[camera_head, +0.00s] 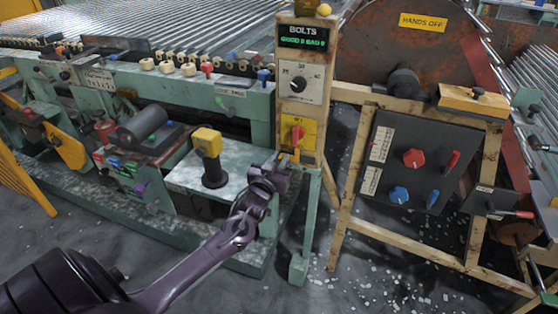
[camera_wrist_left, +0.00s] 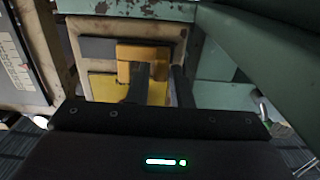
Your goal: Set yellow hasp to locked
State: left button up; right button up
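The yellow hasp (camera_wrist_left: 136,52) shows in the left wrist view as a yellow-orange block over a grey plate on the wooden post. In the head view it is small and mostly hidden by my gripper, below the red switch (camera_head: 297,134) on its yellow plate. My left gripper (camera_wrist_left: 161,80) is right in front of the hasp, with its two dark fingers apart. One finger overlaps the hasp in the picture; I cannot tell whether they touch. The left gripper (camera_head: 281,164) also shows at the post's lower part in the head view. My right gripper is out of view.
A black dial (camera_head: 299,84) and a BOLTS display (camera_head: 303,36) are higher on the post. A yellow-topped black handle (camera_head: 208,150) stands left on the green bench. A dark control box (camera_head: 412,163) with red and blue knobs is to the right.

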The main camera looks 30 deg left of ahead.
aim_at(294, 153)
pick_arm(q)
grip_shut()
jog(key=d, duration=0.2)
jog(key=shift+w+d+p, duration=0.3)
jog(key=shift+p, duration=0.1)
jog(key=shift+d, duration=0.15)
jog(key=shift+o, duration=2)
grip_release()
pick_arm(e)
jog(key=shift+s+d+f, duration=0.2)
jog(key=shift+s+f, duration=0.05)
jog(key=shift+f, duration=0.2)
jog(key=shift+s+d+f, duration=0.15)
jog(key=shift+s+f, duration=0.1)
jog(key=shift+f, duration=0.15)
